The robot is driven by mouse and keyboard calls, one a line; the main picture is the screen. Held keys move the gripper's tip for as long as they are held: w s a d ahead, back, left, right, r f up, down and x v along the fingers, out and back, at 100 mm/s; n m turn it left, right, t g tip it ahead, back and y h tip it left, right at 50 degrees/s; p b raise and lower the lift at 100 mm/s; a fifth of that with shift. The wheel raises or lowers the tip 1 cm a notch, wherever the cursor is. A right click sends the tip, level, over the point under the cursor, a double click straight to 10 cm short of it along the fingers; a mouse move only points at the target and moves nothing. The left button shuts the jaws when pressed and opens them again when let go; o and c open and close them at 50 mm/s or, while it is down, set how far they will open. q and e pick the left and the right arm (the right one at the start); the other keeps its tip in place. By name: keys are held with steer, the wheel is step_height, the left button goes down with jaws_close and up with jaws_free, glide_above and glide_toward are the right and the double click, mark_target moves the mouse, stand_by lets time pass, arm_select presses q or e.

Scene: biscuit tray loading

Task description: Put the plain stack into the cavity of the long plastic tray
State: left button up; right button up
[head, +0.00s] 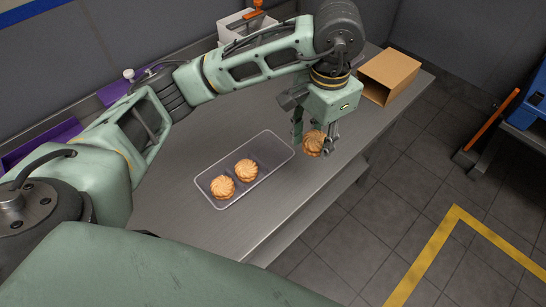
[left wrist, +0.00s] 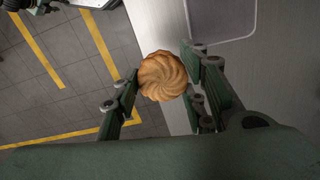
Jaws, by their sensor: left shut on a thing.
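The plain stack (head: 313,144) is a round golden swirled biscuit stack held between the fingers of my left gripper (head: 314,138). It also shows in the left wrist view (left wrist: 162,76), between the two dark green fingers. The long clear plastic tray (head: 276,149) lies on the table, left of the gripper in the head view. Two similar biscuit stacks sit in its near and middle parts; its far end, closest to my gripper, is empty. A corner of the tray shows in the left wrist view (left wrist: 222,38). My right gripper is not in view.
The metal table (head: 160,212) has its edge just right of the held stack, with tiled floor beyond. An open cardboard box (head: 390,72) stands at the far right end. A white container (head: 240,24) and purple bins (head: 38,144) line the back.

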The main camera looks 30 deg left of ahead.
arm_select(q)
steer(key=p, duration=0.3)
glide_above(269, 159)
step_height(269, 159, down, 7)
steer(key=shift+w+r, duration=0.1)
steer(key=shift+r, duration=0.05)
step_height(269, 159, down, 4)
steer(key=shift+r+p, duration=0.1)
steer(key=shift+p, duration=0.35)
steer(key=shift+o, duration=0.2)
steer(key=shift+s+f, duration=0.2)
steer(key=shift+f, duration=0.05)
steer(key=shift+o, duration=0.2)
steer(key=shift+f+b, duration=0.3)
steer(key=shift+b, duration=0.05)
steer(key=o, duration=0.4)
steer(key=shift+s+r, duration=0.1)
steer(key=shift+o, duration=1.2)
steer(key=shift+w+r, duration=0.1)
steer(key=shift+w, duration=0.15)
